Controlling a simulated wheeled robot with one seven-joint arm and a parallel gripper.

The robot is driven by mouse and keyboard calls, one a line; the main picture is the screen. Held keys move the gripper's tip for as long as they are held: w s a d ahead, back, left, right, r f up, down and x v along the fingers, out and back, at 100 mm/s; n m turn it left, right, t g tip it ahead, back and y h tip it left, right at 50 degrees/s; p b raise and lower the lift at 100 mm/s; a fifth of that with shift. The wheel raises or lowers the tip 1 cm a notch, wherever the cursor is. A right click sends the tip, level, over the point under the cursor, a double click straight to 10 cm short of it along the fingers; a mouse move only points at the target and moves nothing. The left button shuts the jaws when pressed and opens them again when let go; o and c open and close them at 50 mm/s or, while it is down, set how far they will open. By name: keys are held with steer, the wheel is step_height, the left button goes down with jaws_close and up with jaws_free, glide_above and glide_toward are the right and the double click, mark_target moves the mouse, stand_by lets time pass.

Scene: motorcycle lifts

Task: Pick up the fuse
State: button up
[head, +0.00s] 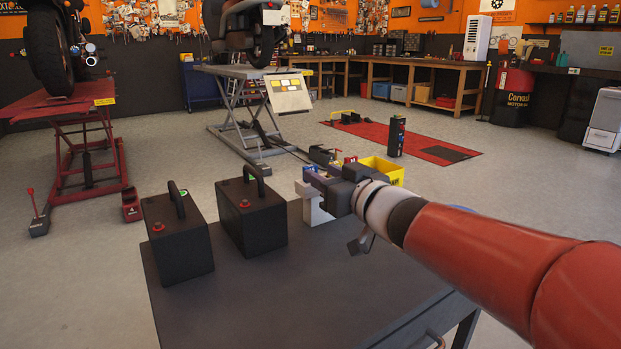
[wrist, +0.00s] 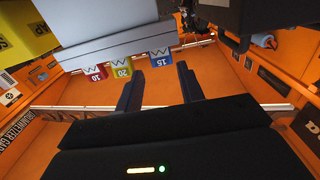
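Several small fuses show in the wrist view, in a row along the edge of a light grey block (wrist: 135,38): a red one marked 10 (wrist: 95,72), a yellow one marked 20 (wrist: 121,67) and a blue one marked 15 (wrist: 160,58). My gripper (wrist: 158,80) is open, its two dark fingers apart and nothing visible between them. The blue fuse appears just beyond the gap between the fingertips; I cannot tell the exact distance. In the head view my gripper (head: 312,181) is over the table's far edge, by a whitish block (head: 313,208), and hides most of the fuses.
Two black batteries with handles (head: 177,240) (head: 251,218) stand on the dark table (head: 265,300), left of my gripper. A yellow bin (head: 383,170) is behind the gripper. The table's front is clear. Motorcycle lifts stand farther back.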

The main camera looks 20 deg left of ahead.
mark_target(312, 168)
steer(key=x, duration=0.7)
steer(key=shift+a+r, duration=0.1)
steer(key=shift+a, duration=0.2)
steer(key=c, duration=0.8)
